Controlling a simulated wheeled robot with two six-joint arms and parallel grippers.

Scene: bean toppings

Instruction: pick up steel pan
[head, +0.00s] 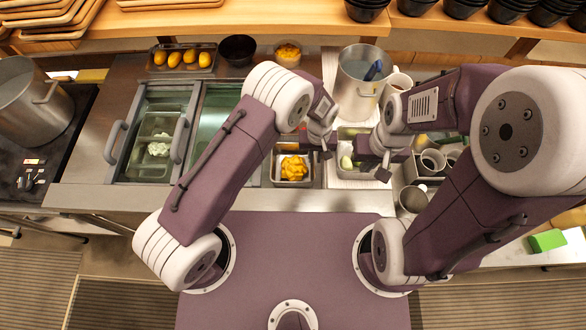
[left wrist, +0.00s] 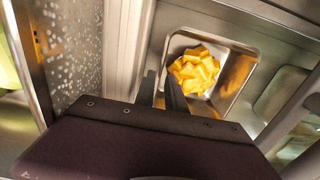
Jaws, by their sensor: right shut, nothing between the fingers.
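A small square steel pan (head: 277,177) filled with yellow chunks sits in the counter at the centre of the head view. It also shows in the left wrist view (left wrist: 238,78), its rim bare around the chunks. My left gripper (head: 326,147) is beside the pan, at its upper right in the head view. In the left wrist view its two dark fingers (left wrist: 162,90) show a narrow gap with nothing between them, apart from the pan. My right gripper (head: 372,168) is shut and empty over a pan with pale green pieces (head: 345,162).
A tall steel pot (head: 357,88) stands behind the grippers. A glass-lidded cold well (head: 155,130) with handles is on the left. A tray of yellow fruit (head: 182,58) and a dark bowl (head: 238,49) stand at the back. A green block (head: 548,240) lies at the right.

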